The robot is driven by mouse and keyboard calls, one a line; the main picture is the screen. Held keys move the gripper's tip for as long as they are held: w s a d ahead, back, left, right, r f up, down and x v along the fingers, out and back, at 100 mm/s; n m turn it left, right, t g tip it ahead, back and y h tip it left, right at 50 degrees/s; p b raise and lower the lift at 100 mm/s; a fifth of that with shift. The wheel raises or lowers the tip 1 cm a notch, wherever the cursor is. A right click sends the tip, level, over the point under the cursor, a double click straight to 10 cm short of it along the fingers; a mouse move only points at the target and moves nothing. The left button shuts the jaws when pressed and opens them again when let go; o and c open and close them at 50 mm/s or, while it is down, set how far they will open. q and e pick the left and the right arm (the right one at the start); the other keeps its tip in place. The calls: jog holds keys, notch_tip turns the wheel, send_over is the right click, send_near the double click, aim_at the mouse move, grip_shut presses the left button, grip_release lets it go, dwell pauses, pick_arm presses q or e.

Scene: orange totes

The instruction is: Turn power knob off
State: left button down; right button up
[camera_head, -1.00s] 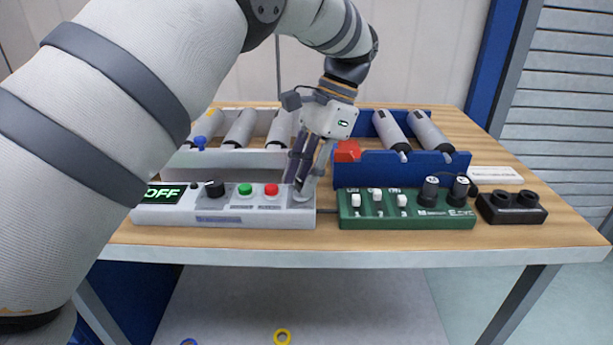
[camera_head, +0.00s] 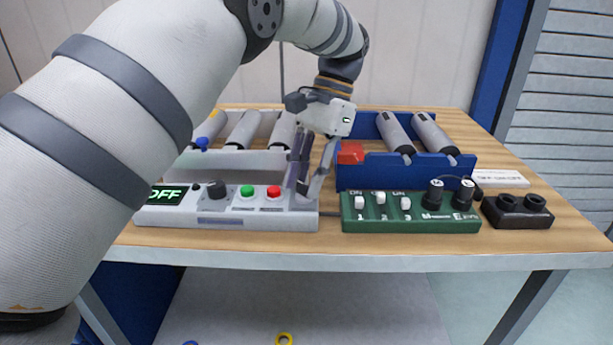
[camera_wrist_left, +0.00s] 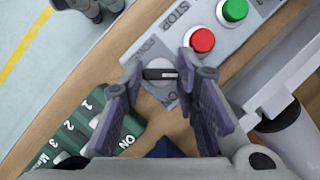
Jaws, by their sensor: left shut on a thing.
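The power knob (camera_wrist_left: 160,74) is at the right end of the light grey control box (camera_head: 228,222). In the left wrist view it shows as a pale round base with a dark bar across it, next to an ON label. My left gripper (camera_head: 306,194) reaches down to it from above, and its fingers (camera_wrist_left: 161,70) are shut on the knob from both sides. In the head view the fingers mostly hide the knob. My right gripper is not in view.
A green button (camera_head: 248,192), a red button (camera_head: 274,192) and a black knob (camera_head: 216,190) sit left of the gripper. A green switch box (camera_head: 410,226) stands to the right. A blue roller rack (camera_head: 430,170) with a red block (camera_head: 350,153) is behind.

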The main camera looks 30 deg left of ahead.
pick_arm(q)
jog(key=c, duration=1.2)
grip_release()
jog(key=shift+c, duration=0.2)
notch_tip(320, 180, up, 10)
